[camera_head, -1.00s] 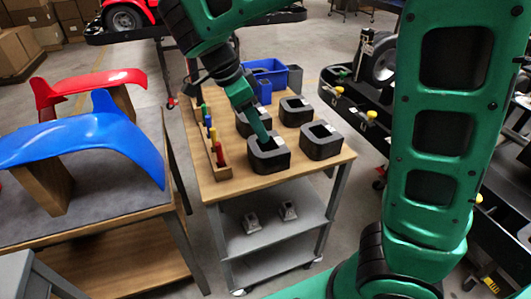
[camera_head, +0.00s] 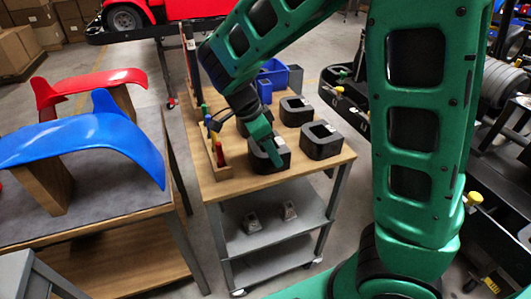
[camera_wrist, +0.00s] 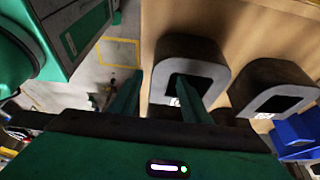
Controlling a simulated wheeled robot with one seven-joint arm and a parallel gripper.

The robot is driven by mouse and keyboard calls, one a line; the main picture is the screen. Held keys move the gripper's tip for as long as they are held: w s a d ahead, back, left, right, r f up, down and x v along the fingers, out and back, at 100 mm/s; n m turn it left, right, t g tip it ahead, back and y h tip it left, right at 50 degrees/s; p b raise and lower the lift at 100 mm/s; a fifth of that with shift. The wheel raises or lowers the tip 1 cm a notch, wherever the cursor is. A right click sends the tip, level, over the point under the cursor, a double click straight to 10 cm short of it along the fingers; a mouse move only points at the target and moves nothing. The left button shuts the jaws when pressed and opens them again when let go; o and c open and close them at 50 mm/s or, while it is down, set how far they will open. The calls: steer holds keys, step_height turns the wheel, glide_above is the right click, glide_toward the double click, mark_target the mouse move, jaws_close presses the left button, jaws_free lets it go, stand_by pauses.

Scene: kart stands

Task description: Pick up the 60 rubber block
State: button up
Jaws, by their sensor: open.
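Several black rubber blocks with square openings stand on the wooden cart top (camera_head: 225,186). My gripper (camera_head: 271,155) is at the front-left block (camera_head: 279,166), pointing down and open. In the wrist view, one finger of my gripper (camera_wrist: 158,98) is over this block's opening. The other finger is outside the near wall, so the fingers straddle the wall with a white label; I cannot tell whether they touch it. The front-right block (camera_head: 322,149) and back-right block (camera_head: 297,118) are clear; my arm partly hides the back-left one. The numbers are too small to read.
A wooden rack (camera_head: 219,174) with coloured-handled tools stands left of the blocks. A blue bin (camera_head: 274,70) sits at the cart's back. A table with a blue fairing (camera_head: 80,140) is at left. Two small grey pieces lie on the lower shelf (camera_head: 268,222).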

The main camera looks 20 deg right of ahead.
jaws_close()
stand_by(1.4)
